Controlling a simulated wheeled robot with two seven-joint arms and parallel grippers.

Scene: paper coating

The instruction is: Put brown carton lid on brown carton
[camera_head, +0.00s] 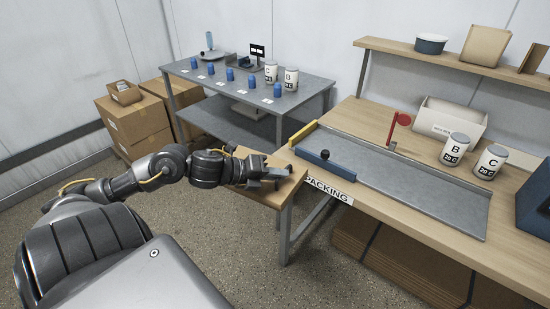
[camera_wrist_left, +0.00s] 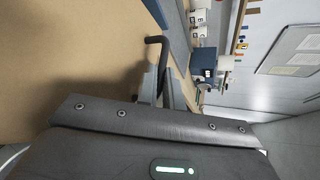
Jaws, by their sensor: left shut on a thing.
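I cannot tell what the rod belongs to. Brown cartons (camera_head: 137,125) are stacked on the floor at the far left. A brown box (camera_head: 484,46) and another brown piece (camera_head: 533,59) are on the upper right shelf. I cannot tell which is the task's carton or lid. My right gripper is not in view.
A grey metal tray (camera_head: 420,190) lies on the packing bench (camera_head: 365,125), beside two white jars (camera_head: 455,149) and (camera_head: 490,161) and a white bin (camera_head: 450,119). A grey table (camera_head: 215,72) with several blue items stands behind.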

